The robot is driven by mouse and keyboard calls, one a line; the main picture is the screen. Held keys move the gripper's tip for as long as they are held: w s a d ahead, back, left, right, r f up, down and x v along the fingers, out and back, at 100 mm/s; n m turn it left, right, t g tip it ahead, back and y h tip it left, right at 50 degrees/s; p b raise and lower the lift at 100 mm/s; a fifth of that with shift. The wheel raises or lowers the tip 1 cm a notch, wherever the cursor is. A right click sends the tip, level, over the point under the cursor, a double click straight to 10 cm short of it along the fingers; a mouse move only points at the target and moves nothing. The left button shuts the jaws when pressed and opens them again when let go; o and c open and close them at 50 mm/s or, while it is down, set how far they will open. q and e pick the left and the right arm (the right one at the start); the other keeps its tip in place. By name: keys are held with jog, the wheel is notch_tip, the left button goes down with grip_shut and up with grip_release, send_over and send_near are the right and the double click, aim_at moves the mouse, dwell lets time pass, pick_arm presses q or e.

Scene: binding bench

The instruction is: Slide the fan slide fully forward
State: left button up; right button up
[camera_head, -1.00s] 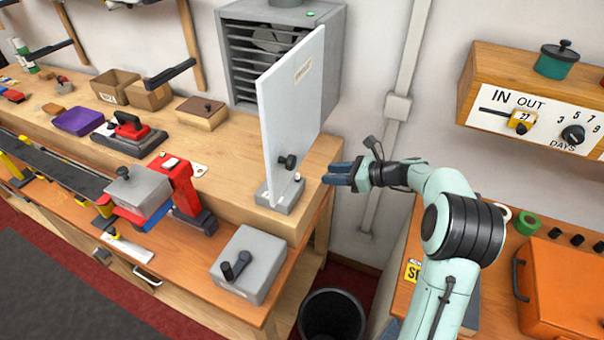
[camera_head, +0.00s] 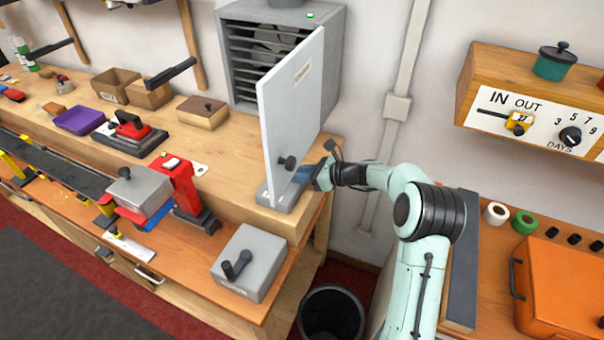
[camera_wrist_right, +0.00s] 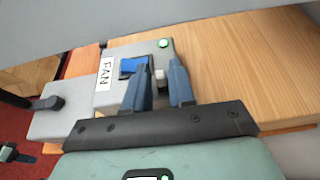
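The grey fan slide housing (camera_wrist_right: 120,50) bears a FAN label and a lit green lamp in the right wrist view. In the head view the housing (camera_head: 291,198) sits at the bench's right end, partly behind a white door. The small pale slide knob (camera_wrist_right: 159,76) stands beside a blue patch on the housing. My right gripper (camera_wrist_right: 157,78) has its two blue fingers apart, one on each side of the knob. I cannot tell whether either finger touches it. In the head view the right gripper (camera_head: 320,178) is partly hidden behind the door. My left gripper is not in view.
The white door (camera_head: 290,110) stands open from the grey cabinet (camera_head: 240,60), close to the right gripper. A grey crank box (camera_head: 250,262) is in front. A dark bin (camera_head: 331,318) stands below the bench end. The bench top behind the housing is clear.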

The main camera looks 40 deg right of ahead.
aim_at(293, 197)
grip_shut()
jog(key=s+a+b, duration=0.1)
jog(key=a, duration=0.1)
jog(key=s+a+b, duration=0.1)
jog(key=a, duration=0.1)
jog(key=s+a+b, duration=0.1)
jog(key=shift+a+b, duration=0.35)
jog(key=shift+a, duration=0.05)
jog(key=shift+f, duration=0.1)
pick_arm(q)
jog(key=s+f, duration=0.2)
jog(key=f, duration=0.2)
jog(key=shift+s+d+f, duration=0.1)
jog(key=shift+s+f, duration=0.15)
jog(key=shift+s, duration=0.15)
pick_arm(e)
jog(key=shift+o, duration=2.1)
grip_release()
jog(key=shift+a, duration=0.1)
